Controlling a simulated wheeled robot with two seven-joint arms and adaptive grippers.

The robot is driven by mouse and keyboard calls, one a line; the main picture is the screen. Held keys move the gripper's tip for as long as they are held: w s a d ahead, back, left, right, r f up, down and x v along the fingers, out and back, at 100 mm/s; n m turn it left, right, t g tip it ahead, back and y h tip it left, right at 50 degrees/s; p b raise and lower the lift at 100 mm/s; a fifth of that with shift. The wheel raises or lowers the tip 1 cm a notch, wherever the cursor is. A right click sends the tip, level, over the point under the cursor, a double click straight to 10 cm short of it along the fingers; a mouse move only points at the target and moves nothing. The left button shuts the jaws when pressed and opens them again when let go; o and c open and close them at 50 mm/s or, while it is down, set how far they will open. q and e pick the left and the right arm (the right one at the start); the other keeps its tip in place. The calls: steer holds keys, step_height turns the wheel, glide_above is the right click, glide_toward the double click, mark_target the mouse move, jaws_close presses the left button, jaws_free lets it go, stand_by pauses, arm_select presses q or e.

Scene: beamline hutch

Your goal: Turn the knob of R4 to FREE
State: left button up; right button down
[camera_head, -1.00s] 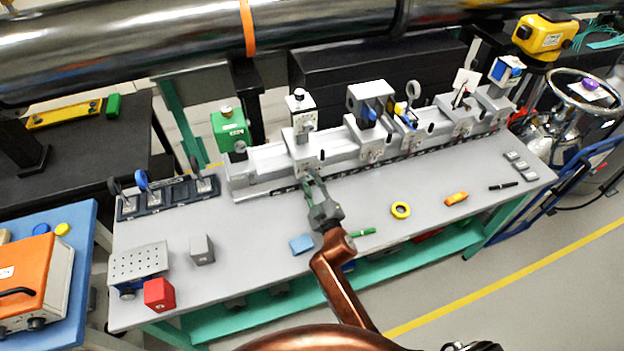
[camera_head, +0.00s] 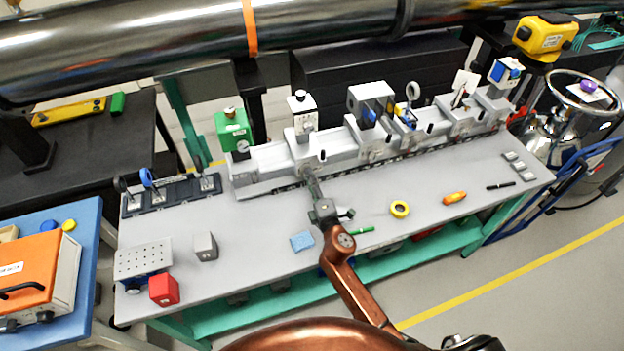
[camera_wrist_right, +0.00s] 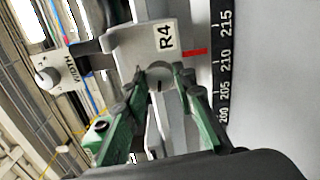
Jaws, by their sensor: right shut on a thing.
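In the right wrist view, a plate labelled R4 (camera_wrist_right: 166,37) carries a round grey knob (camera_wrist_right: 159,74) with a short dark mark on its face. The green fingers of my right gripper (camera_wrist_right: 160,85) are shut on the knob, one on each side. In the head view, my right gripper (camera_head: 314,188) reaches the front of the R4 carrier (camera_head: 303,150) on the rail; the knob is hidden there. I cannot read any FREE marking. My left gripper is not in view.
A rail (camera_head: 262,160) carries several optics mounts, with a ruler strip (camera_wrist_right: 226,75) along its front.

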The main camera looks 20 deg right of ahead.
steer(key=shift+n, duration=1.2)
steer(key=shift+f, duration=0.1)
steer(key=c, duration=1.6)
jaws_free()
steer(key=s, duration=1.2)
steer(key=shift+d, duration=0.2)
